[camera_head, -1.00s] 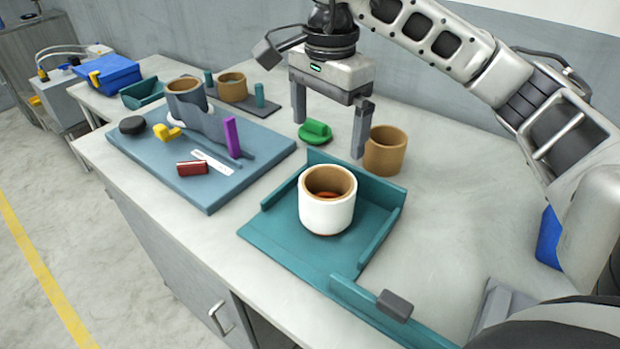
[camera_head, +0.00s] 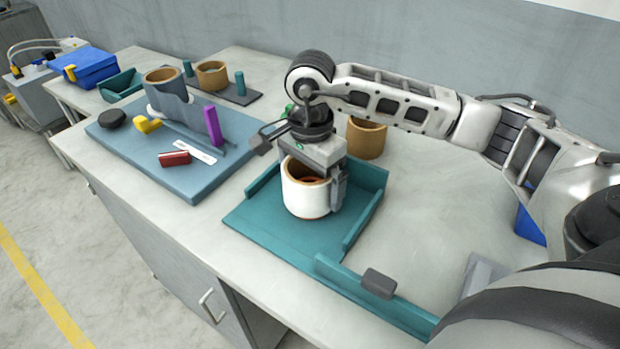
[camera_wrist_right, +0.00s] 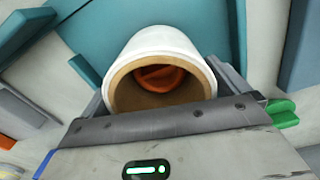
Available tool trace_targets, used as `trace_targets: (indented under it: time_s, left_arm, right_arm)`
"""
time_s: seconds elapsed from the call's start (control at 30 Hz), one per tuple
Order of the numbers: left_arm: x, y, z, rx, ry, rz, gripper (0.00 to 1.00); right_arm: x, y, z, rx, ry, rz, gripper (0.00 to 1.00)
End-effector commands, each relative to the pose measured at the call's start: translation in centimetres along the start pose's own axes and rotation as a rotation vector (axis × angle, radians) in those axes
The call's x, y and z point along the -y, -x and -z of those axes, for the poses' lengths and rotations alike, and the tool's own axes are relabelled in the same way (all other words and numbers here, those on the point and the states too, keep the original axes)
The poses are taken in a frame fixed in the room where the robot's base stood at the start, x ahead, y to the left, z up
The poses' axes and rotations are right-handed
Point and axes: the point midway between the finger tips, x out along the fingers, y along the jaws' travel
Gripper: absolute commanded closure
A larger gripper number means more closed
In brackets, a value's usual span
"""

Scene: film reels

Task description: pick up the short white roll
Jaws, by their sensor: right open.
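The short white roll (camera_head: 306,197) stands upright in the teal tray (camera_head: 262,226), with a brown core and something orange-red inside. It also shows in the right wrist view (camera_wrist_right: 160,42), between the two fingers. My right gripper (camera_head: 312,190) is lowered over the roll, with one finger visible at its right side and the other hidden behind it in the head view. In the right wrist view my right gripper (camera_wrist_right: 160,85) is open around the roll, one finger on each side. I cannot tell whether the fingers touch it. My left gripper is not in view.
A bare brown core (camera_head: 366,138) stands behind the tray. A blue-grey board (camera_head: 190,185) at left holds a grey cradle with a brown ring, a purple block (camera_head: 213,126), a red block (camera_head: 174,158) and a yellow piece (camera_head: 147,124).

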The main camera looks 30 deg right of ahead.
Motion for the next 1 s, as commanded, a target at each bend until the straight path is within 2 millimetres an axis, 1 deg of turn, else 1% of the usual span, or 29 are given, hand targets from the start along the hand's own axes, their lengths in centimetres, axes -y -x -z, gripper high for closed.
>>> trace_targets:
  time_s: [0.07, 0.23, 0.27, 0.3, 0.37, 0.4, 0.77, 0.87, 1.0]
  left_arm:
    - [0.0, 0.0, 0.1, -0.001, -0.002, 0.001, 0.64]
    - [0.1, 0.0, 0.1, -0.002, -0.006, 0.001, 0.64]
    - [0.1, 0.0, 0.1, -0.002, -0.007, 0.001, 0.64]
    - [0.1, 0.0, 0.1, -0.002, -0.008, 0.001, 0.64]
    - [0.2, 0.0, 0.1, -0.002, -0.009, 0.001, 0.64]
    - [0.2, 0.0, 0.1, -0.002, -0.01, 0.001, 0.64]
    - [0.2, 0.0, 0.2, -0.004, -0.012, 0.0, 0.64]
    - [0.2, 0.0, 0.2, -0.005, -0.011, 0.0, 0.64]
    - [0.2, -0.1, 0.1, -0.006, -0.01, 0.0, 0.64]
  right_arm:
    - [0.0, -0.3, 0.0, 0.0, 0.0, -0.001, 0.0]
    - [0.0, -0.3, 0.0, 0.0, 0.0, 0.0, 0.0]
    - [0.0, -0.3, 0.0, 0.0, 0.0, 0.0, 0.03]
    - [0.0, -0.3, 0.0, 0.0, 0.0, 0.0, 0.14]
    - [0.0, -0.3, 0.0, 0.0, 0.0, 0.0, 0.31]
    - [0.0, -0.3, 0.0, 0.0, 0.0, 0.0, 0.42]
    - [0.1, 0.1, 0.0, 0.0, 0.0, 0.003, 0.42]
    - [0.1, 0.8, 0.0, 0.001, 0.0, 0.003, 0.42]
    - [0.1, 2.7, 0.0, 0.0, 0.0, 0.006, 0.42]
